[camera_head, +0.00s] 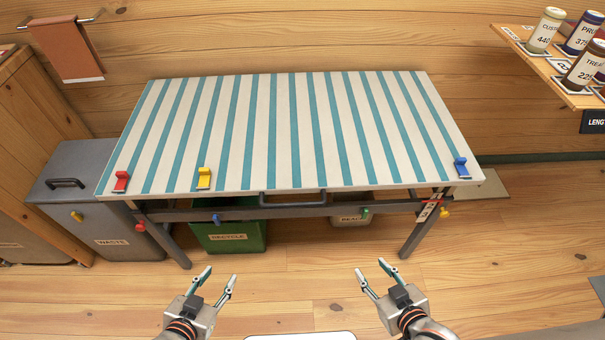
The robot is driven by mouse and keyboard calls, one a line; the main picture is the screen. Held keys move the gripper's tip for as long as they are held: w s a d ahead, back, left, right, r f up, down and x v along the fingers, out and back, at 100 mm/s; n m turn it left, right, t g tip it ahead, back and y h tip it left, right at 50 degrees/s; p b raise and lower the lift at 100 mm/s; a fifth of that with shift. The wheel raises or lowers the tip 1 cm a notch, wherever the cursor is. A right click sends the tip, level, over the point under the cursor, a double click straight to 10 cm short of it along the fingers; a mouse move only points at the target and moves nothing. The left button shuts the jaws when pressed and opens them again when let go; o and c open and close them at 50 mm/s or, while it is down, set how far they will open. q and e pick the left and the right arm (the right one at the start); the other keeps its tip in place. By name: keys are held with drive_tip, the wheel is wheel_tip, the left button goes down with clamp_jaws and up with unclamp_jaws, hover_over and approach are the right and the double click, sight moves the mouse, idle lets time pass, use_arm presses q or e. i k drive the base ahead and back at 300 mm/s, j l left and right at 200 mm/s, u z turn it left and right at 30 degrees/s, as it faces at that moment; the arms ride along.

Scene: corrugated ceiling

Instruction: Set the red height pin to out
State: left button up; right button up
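A small red pin (140,226) sits at the left end of the table's front under-frame, by the left leg. I cannot tell whether it is in or out. The striped blue and white table (285,130) stands ahead of me. My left gripper (220,274) is open and empty, below and to the right of the red pin in the picture. My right gripper (371,267) is open and empty, in front of the table's right half. Neither gripper touches the table.
Blue (216,219), green (365,212) and yellow (444,212) knobs also sit along the under-frame. Red (121,181), yellow (204,178) and blue (461,168) clips line the tabletop's front edge. A grey waste bin (105,215) and green recycle bin (230,240) stand below.

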sight(141, 228)
drive_tip(key=u, duration=1.4)
drive_tip(key=i+j+u, duration=0.3)
